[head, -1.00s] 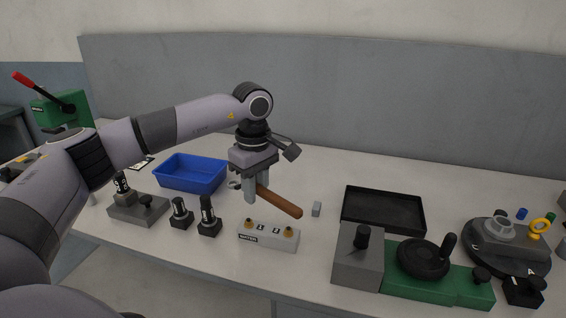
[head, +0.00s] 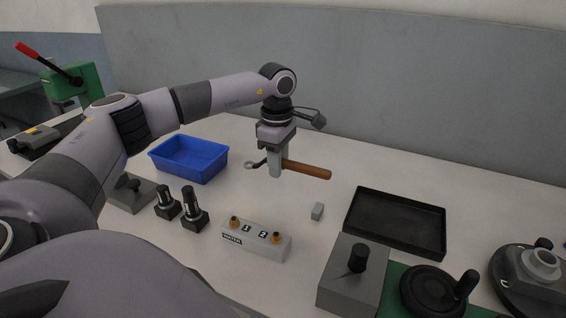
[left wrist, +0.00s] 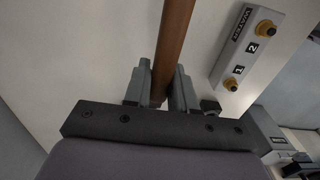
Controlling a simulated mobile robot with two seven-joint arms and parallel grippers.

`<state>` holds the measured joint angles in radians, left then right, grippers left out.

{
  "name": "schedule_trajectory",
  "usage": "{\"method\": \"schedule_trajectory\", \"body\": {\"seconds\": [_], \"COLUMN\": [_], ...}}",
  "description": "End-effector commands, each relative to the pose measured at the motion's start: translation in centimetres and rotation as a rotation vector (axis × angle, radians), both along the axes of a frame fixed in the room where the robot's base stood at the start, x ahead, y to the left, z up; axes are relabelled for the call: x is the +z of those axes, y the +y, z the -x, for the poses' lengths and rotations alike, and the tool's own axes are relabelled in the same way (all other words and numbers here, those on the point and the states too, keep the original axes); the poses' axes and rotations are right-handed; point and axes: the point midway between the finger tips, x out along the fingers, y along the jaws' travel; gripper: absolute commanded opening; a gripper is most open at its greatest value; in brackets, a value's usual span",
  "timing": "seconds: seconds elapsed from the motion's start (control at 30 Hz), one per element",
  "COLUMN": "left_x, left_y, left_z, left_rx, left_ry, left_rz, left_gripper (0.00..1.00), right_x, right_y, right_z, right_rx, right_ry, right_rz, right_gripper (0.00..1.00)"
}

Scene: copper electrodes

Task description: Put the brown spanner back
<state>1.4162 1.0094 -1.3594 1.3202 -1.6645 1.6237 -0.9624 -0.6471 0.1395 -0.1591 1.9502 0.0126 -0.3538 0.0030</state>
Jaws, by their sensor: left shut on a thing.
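The brown spanner (head: 308,170) has a long brown handle and a grey ring end that shows to the left of the fingers in the head view. My left gripper (head: 276,167) is shut on it near the ring end and holds it roughly level above the table. In the left wrist view the brown handle (left wrist: 172,45) runs up between the two fingers of my left gripper (left wrist: 160,92). The ring end is hidden in that view. My right gripper is not in view.
A grey block (head: 257,241) with two brass fittings stands below the spanner. A blue bin (head: 188,171) and black posts (head: 194,215) are left.

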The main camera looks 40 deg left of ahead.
Motion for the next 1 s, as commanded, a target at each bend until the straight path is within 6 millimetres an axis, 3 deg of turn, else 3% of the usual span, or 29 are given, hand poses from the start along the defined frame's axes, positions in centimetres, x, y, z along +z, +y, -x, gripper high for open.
{"method": "schedule_trajectory", "body": {"seconds": [0.3,0.7,1.0], "left_x": [0.3,-4.6,-6.7], "left_y": [-0.1,-0.1,-0.1], "left_z": [0.0,0.0,-0.1], "left_rx": [-0.001,-0.002,-0.002], "left_ry": [0.0,0.001,-0.002], "left_rz": [0.002,0.001,0.003], "left_gripper": [0.0,0.0,0.0], "right_x": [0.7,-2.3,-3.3], "right_y": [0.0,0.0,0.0], "right_z": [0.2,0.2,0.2], "right_rx": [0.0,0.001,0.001], "right_ry": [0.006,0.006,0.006], "right_rz": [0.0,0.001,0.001], "right_gripper": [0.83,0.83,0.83]}}
